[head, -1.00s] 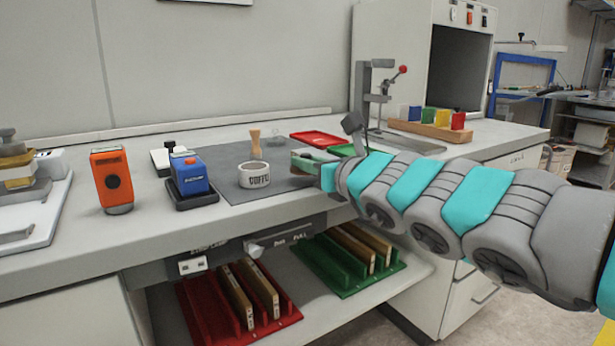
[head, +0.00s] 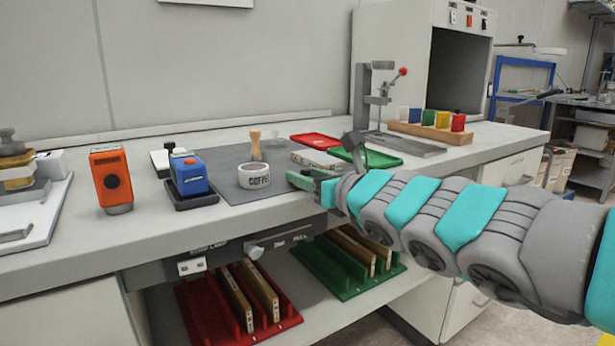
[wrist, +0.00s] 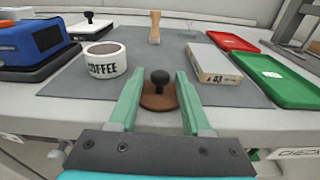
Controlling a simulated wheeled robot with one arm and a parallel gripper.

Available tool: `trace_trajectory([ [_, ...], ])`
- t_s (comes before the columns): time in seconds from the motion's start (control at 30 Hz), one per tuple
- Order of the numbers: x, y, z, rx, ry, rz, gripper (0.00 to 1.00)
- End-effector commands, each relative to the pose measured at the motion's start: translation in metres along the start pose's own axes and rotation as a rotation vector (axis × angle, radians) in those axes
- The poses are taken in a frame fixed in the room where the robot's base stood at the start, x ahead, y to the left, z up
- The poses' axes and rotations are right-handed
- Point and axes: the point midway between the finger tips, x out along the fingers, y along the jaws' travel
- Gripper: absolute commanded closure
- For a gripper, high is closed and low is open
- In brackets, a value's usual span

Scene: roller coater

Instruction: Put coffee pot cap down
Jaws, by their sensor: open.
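The coffee pot cap, a brown disc with a black knob (wrist: 160,79), sits at the front of the grey mat (wrist: 215,98) in the wrist view. My gripper (wrist: 159,76) is open, with one green finger on each side of the cap. I cannot tell whether the fingers touch it. In the head view my gripper (head: 301,178) is low at the mat's front edge, and the cap is not visible there. The white coffee pot (wrist: 103,62), lettered COFFEE, stands to the left, apart from the gripper; it also shows in the head view (head: 254,177).
A pale block (wrist: 214,64) lies to the right of the cap. A wooden tamper-like piece (wrist: 155,27) stands behind. Red (head: 315,140) and green trays (head: 365,157) lie at the right. A blue device (head: 189,175) and an orange one (head: 111,178) stand at the left.

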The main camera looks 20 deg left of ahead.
Motion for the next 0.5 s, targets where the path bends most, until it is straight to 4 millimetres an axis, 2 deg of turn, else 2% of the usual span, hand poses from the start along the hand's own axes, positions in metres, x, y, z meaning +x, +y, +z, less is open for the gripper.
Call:
trace_trajectory([
  [0.27, -0.005, -0.001, 0.002, 0.001, -0.002, -0.001, 0.51],
  [0.5, -0.038, -0.001, 0.003, 0.003, -0.003, -0.002, 0.51],
])
